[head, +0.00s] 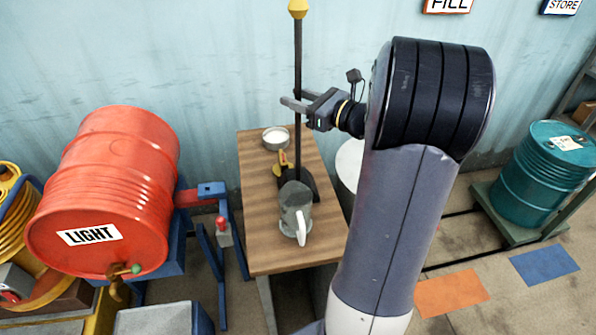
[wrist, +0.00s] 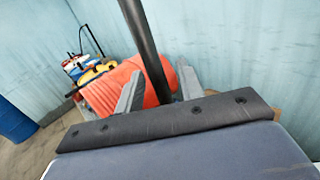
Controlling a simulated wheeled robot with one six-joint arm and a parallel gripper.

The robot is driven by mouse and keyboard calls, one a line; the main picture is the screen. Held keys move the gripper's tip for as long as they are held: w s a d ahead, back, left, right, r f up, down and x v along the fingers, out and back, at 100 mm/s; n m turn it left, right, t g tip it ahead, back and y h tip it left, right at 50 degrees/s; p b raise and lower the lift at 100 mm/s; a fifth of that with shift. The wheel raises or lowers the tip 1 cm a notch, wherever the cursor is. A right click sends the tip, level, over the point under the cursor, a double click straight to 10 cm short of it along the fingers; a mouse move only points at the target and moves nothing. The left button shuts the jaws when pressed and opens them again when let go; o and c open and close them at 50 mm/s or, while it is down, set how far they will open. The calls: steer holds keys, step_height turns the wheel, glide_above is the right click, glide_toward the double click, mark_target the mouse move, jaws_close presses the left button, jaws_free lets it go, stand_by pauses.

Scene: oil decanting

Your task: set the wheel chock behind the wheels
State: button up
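A tall black pole (head: 298,90) with a yellow knob rises from a dark base (head: 311,183) on the wooden table; this looks like the wheel chock with its handle. The pole also shows in the wrist view (wrist: 147,45). My gripper (head: 291,104) is open at the upper part of the pole. In the wrist view the pole passes between my gripper's two spread fingers (wrist: 159,88), with a gap on each side. A grey jug partly hides the base. No wheels can be made out clearly.
The wooden table (head: 262,255) also bears the grey jug (head: 295,208), a small bowl (head: 275,138) and a yellow-handled item (head: 284,162). A red drum (head: 105,190) lies at left. A teal drum (head: 545,172) stands on a green platform (head: 492,212) at right. Orange (head: 450,293) and blue (head: 543,264) floor patches are clear.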

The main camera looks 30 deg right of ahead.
steer(key=shift+c, duration=0.6)
jaws_close()
steer(key=shift+r, duration=0.1)
stand_by(0.7)
